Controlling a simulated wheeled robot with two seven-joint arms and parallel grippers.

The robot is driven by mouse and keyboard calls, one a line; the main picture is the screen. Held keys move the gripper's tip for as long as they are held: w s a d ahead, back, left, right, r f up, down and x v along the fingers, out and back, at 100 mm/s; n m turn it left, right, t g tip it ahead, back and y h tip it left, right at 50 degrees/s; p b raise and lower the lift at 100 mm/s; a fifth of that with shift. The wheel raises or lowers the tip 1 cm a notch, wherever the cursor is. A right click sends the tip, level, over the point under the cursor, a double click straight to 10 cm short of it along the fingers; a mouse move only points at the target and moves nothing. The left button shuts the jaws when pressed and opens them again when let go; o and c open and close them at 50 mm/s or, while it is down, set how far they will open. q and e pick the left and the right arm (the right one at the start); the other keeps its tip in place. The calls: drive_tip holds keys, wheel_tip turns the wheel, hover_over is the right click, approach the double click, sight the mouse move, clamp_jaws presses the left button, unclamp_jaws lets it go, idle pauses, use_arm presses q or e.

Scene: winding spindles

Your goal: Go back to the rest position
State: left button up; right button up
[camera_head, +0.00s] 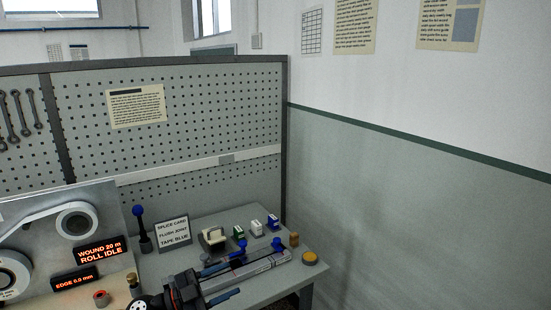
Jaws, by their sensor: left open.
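My left gripper (224,284) reaches in at the bottom centre of the head view, over the front of the bench. Its two blue-tipped fingers are apart and point right, with nothing seen between them. It is in front of a long grey splice rail (262,265) with blue knobs; whether they touch is unclear. My right gripper is out of view. The winding panel (109,203) at left carries white rolls (76,222) and a display (100,250) reading "WOUND 20 m ROLL IDLE". A smaller display (75,281) reads "EDGE 0.0 mm".
A pegboard (220,120) stands behind. The right side is clear.

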use_arm(q)
drive_tip(key=s+a+f+n+t+y, duration=0.3)
drive_tip(key=a+f+n+t+y, duration=0.15)
drive_tip(key=f+n+y, duration=0.4)
drive_tip(key=s+a+f+n+t+y, duration=0.3)
drive_tip(key=a+f+n+y, duration=0.25)
drive_tip(key=n+y, duration=0.5)
drive_tip(key=s+d+f+g+h, duration=0.1)
drive_tip(key=s+f+g, duration=0.55)
drive_tip(key=s, duration=0.45)
drive_tip(key=s+f+g, duration=0.6)
drive_tip(key=s+f, duration=0.1)
drive_tip(key=s, duration=0.5)
drive_tip(key=s+d+f+x, duration=0.1)
drive_tip(key=s+x, duration=0.2)
drive_tip(key=x, duration=0.9)
drive_tip(key=s+x, duration=0.2)
drive_tip(key=x, duration=1.1)
drive_tip(key=s+f, duration=0.3)
drive_tip(key=f, duration=0.7)
drive_tip(key=s+d+f+m+g, duration=0.1)
drive_tip(key=s+f, duration=0.3)
drive_tip(key=f, duration=0.6)
drive_tip(key=shift+s+f, duration=0.2)
drive_tip(key=shift+f, duration=0.05)
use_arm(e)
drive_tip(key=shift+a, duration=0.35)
